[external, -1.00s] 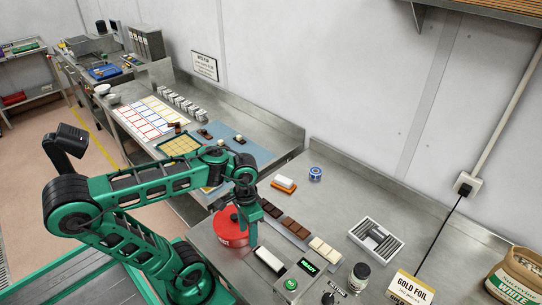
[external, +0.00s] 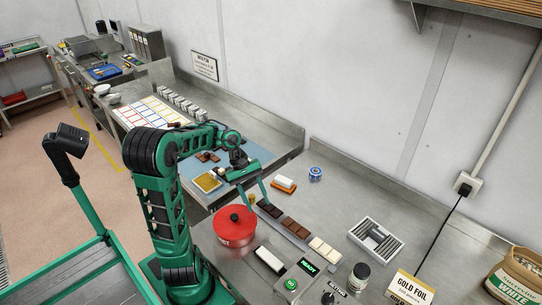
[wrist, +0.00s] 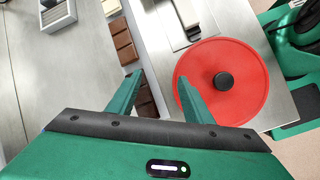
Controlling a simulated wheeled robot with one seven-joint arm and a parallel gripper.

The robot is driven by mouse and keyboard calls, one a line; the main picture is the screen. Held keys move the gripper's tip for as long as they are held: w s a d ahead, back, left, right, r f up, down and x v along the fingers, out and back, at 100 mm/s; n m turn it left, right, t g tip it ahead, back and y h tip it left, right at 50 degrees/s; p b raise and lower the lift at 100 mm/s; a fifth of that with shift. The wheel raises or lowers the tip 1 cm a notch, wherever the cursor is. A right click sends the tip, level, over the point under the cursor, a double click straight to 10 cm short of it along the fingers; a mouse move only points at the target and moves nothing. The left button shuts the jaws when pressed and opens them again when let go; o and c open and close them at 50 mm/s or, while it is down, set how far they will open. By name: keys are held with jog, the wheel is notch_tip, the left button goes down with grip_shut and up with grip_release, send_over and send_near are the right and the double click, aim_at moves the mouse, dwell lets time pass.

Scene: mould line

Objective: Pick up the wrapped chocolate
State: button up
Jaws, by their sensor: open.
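My gripper (external: 257,203) is open and empty, tilted down over the bench just behind the red lidded pot. In the wrist view its fingers (wrist: 158,77) stand apart, with bare metal and part of the chocolate row between and beyond them. A small gold-coloured piece (external: 252,198) shows between the fingers in the external view; it is too small to tell whether it is the wrapped chocolate. I see no clearly wrapped chocolate in the wrist view.
The red pot (external: 234,227) with a black knob stands close to my gripper; it also shows in the wrist view (wrist: 208,93). A row of dark, brown (external: 296,228) and white bars (external: 325,250) lies to the right. A gold foil box (external: 410,288) stands at front right.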

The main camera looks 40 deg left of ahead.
jog(key=a+r+n+t+h, duration=0.2)
jog(key=a+r+n+t, duration=0.15)
jog(key=a+n, duration=0.5)
jog(key=a+r+n+t+h, duration=0.25)
jog(key=a+n+t, duration=0.25)
jog(key=a, duration=0.7)
send_near(252, 198)
jog(key=w+f, duration=0.1)
jog(key=w, duration=0.1)
jog(key=shift+g, duration=0.25)
jog(key=shift+x, duration=3.15)
jog(key=shift+a+f, duration=0.1)
jog(key=shift+f, duration=0.1)
jog(key=c, duration=1.1)
